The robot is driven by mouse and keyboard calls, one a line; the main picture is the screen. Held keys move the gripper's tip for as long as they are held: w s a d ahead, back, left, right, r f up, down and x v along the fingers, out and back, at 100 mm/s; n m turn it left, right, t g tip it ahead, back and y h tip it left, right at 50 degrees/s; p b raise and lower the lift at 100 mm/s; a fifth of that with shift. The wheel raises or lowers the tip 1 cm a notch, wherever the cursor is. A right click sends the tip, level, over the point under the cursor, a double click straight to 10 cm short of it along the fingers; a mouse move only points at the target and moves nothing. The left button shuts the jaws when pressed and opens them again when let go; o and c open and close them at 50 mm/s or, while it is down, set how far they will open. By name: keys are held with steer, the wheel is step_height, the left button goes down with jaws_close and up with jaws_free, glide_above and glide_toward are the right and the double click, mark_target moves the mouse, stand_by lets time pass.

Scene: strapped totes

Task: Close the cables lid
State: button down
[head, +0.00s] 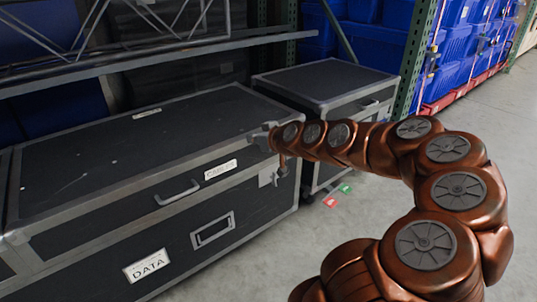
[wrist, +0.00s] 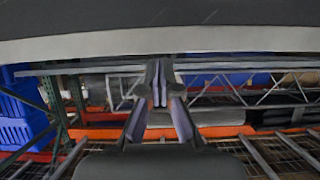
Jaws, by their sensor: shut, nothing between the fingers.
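The cables lid (head: 120,165) is the dark grey, metal-edged top of a long case, with a "CABLES" label (head: 221,170) and a handle (head: 178,192) on its front. It lies low and about level over the case body (head: 215,260), which bears a "DATA" label (head: 147,264). I see no clear gap, but cannot tell if it is fully seated. My gripper (head: 262,138) is at the lid's front right corner, touching or very near it. In the wrist view my gripper (wrist: 158,75) is shut and empty, its tips just under a dark panel with a pale edge (wrist: 160,45).
A smaller dark case (head: 325,80) stands behind on the right. A metal shelf beam (head: 140,62) runs above the back of the lid. The grey floor (head: 470,125) on the right is clear.

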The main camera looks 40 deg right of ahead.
steer(key=s+f+p, duration=0.1)
steer(key=s+f, duration=0.1)
steer(key=s, duration=0.5)
steer(key=shift+f, duration=0.15)
steer(key=shift+s+a, duration=0.1)
stand_by(0.3)
